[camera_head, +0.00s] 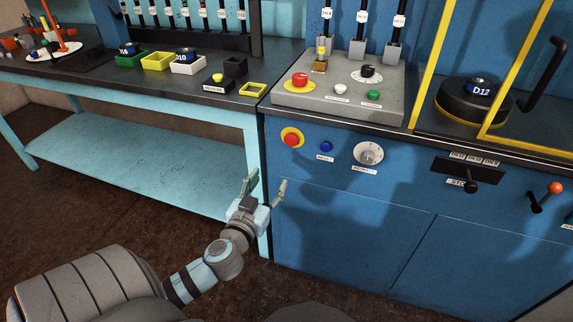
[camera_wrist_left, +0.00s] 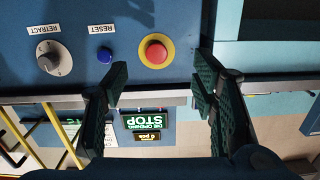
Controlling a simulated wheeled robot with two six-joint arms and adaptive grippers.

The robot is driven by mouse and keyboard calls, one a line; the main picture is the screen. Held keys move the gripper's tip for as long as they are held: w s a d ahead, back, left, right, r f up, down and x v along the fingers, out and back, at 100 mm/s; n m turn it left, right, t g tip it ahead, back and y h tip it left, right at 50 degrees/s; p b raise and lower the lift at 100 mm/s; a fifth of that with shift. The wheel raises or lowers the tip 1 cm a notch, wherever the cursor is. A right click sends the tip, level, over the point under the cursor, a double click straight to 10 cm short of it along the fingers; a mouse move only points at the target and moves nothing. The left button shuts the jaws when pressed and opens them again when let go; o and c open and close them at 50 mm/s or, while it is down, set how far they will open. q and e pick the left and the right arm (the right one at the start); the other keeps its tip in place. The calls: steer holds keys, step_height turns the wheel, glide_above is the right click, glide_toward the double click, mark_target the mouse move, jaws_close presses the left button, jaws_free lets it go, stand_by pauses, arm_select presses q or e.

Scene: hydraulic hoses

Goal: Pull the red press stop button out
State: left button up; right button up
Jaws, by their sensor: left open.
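A red mushroom button with a yellow ring (camera_head: 292,139) is on the blue front panel of the cabinet, near its left edge. In the left wrist view, which is upside down, this red button (camera_wrist_left: 156,53) shows between and beyond the fingertips. A second red button on a yellow base (camera_head: 300,79) is on the grey console above. My left gripper (camera_head: 266,185) is open and empty, below and in front of the front-panel button, with its fingers pointing up toward the panel. Its two fingers also show in the wrist view (camera_wrist_left: 160,88), apart from the button. My right gripper is out of view.
A blue RESET button (camera_head: 326,146) and a RETRACT knob (camera_head: 368,153) sit right of the front-panel button. A light-blue workbench (camera_head: 130,88) stands left of the cabinet. An orange-tipped lever (camera_head: 546,195) is far right. The panel below the buttons is clear.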

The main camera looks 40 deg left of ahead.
mark_target(290, 140)
arm_select(q)
steer(key=shift+t, duration=0.4)
steer(key=r+x, duration=0.1)
steer(key=x, duration=0.8)
steer(key=r+x, duration=0.1)
steer(key=x, duration=0.4)
steer(key=shift+w+d+r, duration=0.2)
steer(key=shift+r, duration=0.1)
steer(key=shift+c, duration=0.3)
